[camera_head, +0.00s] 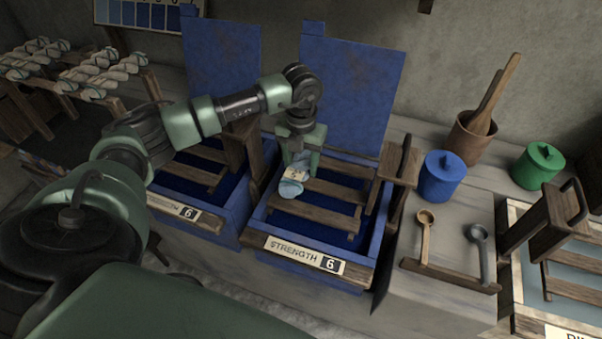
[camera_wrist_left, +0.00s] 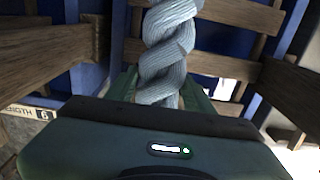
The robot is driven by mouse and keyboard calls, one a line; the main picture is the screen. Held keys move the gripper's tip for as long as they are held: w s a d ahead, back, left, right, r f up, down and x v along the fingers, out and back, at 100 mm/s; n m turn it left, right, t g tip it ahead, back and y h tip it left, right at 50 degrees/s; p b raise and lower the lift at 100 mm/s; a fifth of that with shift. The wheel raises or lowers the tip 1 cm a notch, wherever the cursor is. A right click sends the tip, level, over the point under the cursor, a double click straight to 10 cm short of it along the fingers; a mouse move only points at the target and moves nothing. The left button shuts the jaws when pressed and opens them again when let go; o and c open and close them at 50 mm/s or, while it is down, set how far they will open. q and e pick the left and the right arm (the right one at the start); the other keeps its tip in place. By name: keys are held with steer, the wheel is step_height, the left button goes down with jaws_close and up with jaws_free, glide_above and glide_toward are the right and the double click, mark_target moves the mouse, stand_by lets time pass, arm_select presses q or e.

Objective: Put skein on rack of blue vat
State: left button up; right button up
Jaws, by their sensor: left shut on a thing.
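A pale blue-grey twisted skein (camera_head: 291,188) with a cream tag hangs below my left gripper (camera_head: 299,158), which is shut on it. In the left wrist view the skein (camera_wrist_left: 168,45) runs up from between the fingers. The gripper is over the blue vat (camera_head: 258,222) labelled "STRENGTH 6". This vat has a rack of wooden bars (camera_head: 318,213) over dark blue liquid. The skein's lower end appears close to the bars; I cannot tell whether it touches them. My right gripper is out of view.
A second blue vat (camera_head: 205,215) stands directly left. Raised blue lids (camera_head: 352,95) stand behind both vats. A blue jar (camera_head: 441,176), a green jar (camera_head: 538,166) and two ladles (camera_head: 425,240) lie right. More skeins (camera_head: 103,70) rest on wooden stands at left.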

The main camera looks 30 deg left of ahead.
arm_select(q)
step_height(320, 180, down, 4)
steer(key=shift+f, duration=0.5)
steer(key=o, duration=1.5)
steer(key=shift+f, duration=0.1)
